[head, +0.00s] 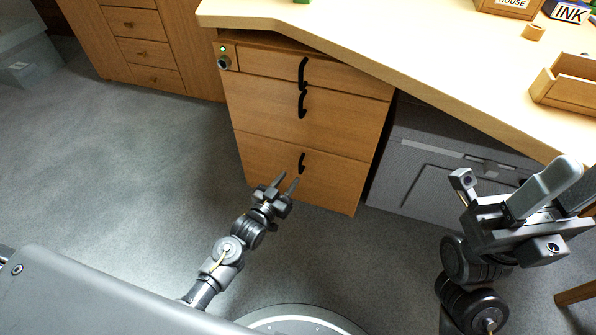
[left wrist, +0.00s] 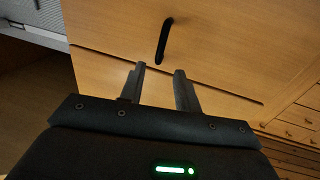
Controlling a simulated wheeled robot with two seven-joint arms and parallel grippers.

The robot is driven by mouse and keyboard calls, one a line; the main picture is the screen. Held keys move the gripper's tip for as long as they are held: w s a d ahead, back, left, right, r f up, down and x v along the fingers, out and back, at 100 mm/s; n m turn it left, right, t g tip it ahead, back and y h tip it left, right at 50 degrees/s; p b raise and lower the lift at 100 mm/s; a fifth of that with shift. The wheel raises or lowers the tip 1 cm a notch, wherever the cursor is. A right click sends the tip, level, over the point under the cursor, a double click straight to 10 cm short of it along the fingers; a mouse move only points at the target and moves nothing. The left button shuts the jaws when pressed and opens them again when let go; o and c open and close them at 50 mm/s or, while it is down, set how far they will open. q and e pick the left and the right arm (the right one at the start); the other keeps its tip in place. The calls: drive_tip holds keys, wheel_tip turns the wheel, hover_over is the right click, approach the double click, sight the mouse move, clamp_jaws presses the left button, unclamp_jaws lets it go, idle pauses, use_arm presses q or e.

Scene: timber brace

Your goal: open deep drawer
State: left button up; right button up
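The wooden drawer unit under the desk has several stacked drawers with black handles, all shut. The deep bottom drawer (head: 270,168) has a short black handle (head: 301,162) near its top edge. My left gripper (head: 287,178) is low in front of this drawer, fingers apart and empty, pointing at its front. In the left wrist view the handle (left wrist: 164,40) lies just beyond the gap between the open fingertips (left wrist: 160,69), apparently not touched. My right gripper (head: 545,190) is at the right, away from the drawers; its finger gap is unclear.
The desk top (head: 400,55) overhangs the unit, with a wooden tray (head: 568,85) on it. A grey cabinet (head: 415,165) stands right of the drawers. Another wooden drawer cabinet (head: 150,50) is at the back left. The grey floor (head: 110,150) at left is clear.

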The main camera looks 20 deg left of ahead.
use_arm(q)
drive_tip(key=b+x, duration=0.2)
drive_tip(key=x, duration=0.4)
drive_tip(key=shift+d, duration=0.1)
clamp_jaws()
